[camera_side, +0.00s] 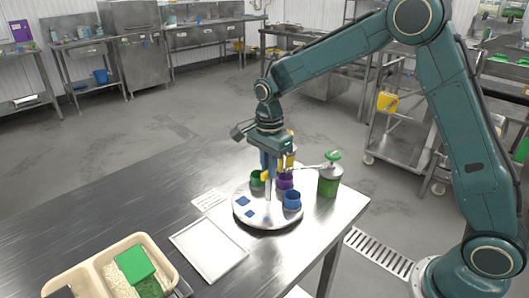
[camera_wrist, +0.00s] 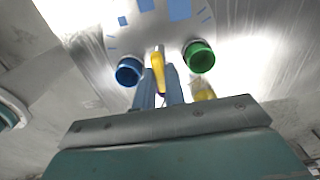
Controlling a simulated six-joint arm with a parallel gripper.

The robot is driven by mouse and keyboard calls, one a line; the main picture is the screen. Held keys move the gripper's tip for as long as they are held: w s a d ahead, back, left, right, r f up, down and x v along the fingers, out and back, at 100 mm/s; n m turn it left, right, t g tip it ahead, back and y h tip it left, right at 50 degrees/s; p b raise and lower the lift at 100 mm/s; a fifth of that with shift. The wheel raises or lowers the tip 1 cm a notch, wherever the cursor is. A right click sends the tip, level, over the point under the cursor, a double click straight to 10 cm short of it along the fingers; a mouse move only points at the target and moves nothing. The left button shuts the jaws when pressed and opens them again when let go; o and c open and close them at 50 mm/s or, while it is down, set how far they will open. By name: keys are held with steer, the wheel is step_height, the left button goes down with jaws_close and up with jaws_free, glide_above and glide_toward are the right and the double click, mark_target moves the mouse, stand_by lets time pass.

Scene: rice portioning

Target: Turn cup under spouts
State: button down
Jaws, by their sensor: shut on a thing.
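A round steel turntable (camera_side: 262,216) with blue square marks stands on the table. It carries a green cup (camera_side: 257,178), a purple cup (camera_side: 286,181) and a blue cup (camera_side: 292,199). My gripper (camera_side: 268,170) points down over the turntable, shut on a yellow handle (camera_wrist: 158,72) near its middle. The wrist view shows the blue cup (camera_wrist: 129,71) left of the handle and the green cup (camera_wrist: 200,56) right of it. A green dispenser (camera_side: 328,183) with a pump top stands at right, its spout reaching towards the purple cup. A yellow dispenser (camera_side: 291,153) stands behind, partly hidden.
A flat metal tray (camera_side: 209,247) and a white label card (camera_side: 208,199) lie left of the turntable. A beige bin (camera_side: 103,269) with rice and a green block (camera_side: 134,264) is at the front left. The left and back of the table (camera_side: 120,205) are clear.

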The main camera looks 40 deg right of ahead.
steer(key=shift+r, duration=0.1)
steer(key=c, duration=1.5)
jaws_free()
steer(key=shift+o, duration=0.2)
step_height(320, 180, up, 14)
